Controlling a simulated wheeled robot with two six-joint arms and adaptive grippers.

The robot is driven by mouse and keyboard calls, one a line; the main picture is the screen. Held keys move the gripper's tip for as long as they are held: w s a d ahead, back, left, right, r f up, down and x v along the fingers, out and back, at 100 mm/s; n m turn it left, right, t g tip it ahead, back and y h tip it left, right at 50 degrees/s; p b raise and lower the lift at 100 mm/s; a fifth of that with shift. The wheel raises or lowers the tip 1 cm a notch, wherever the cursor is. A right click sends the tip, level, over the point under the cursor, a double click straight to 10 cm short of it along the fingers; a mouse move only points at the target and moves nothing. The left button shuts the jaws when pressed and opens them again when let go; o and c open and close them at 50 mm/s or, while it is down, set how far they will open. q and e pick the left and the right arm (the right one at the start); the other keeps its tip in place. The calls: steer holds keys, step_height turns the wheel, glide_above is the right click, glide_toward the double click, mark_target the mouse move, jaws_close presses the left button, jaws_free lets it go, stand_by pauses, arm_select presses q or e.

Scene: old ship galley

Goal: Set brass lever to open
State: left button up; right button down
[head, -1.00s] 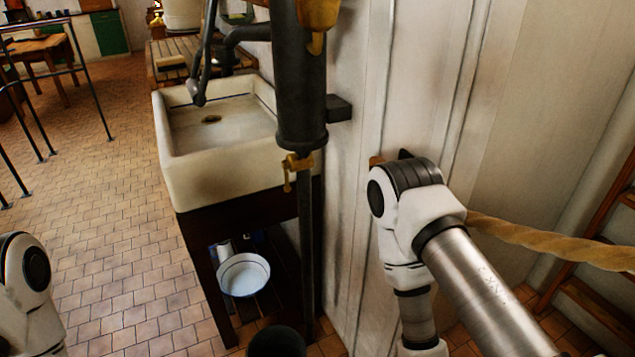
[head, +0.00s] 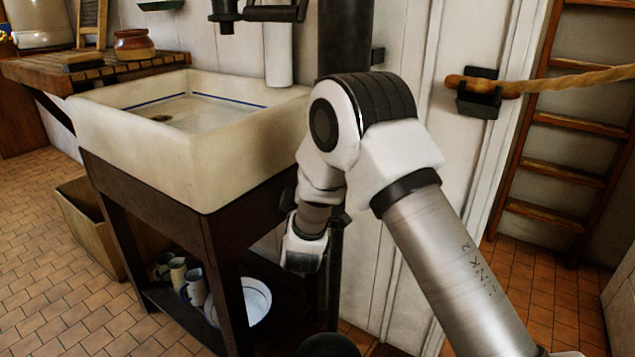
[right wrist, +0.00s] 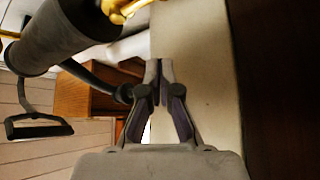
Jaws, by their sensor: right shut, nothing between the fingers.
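A shiny brass piece (right wrist: 122,10) shows at the top edge of the right wrist view, beside a thick dark pump cylinder (right wrist: 65,30); I cannot tell whether it is the lever or another brass fitting. In the head view the dark upright cylinder (head: 343,40) stands beside the sink, and my right arm hides its lower part and any lever there. My right gripper (right wrist: 158,68) is shut and empty, its fingertips below and right of the brass piece, apart from it. My left gripper is out of view.
A white sink (head: 190,160) on a dark wooden stand (head: 150,210) is left of my right arm. Mugs (head: 180,275) and a white basin (head: 255,300) sit on its lower shelf. A rope (head: 570,80) runs from a wall bracket (head: 478,100) to the right edge.

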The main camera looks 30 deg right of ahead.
steer(key=w+d+b, duration=0.1)
steer(key=w+d, duration=0.4)
steer(key=d, duration=0.2)
steer(key=shift+w+d+r+b, duration=0.2)
steer(key=shift+w+r+b, duration=0.05)
steer(key=shift+r+b, duration=0.1)
steer(key=shift+s+d+f+n+y+p, duration=0.25)
steer(key=shift+s+d+n+p, duration=0.2)
steer(key=shift+p, duration=0.75)
steer(key=shift+a, duration=0.1)
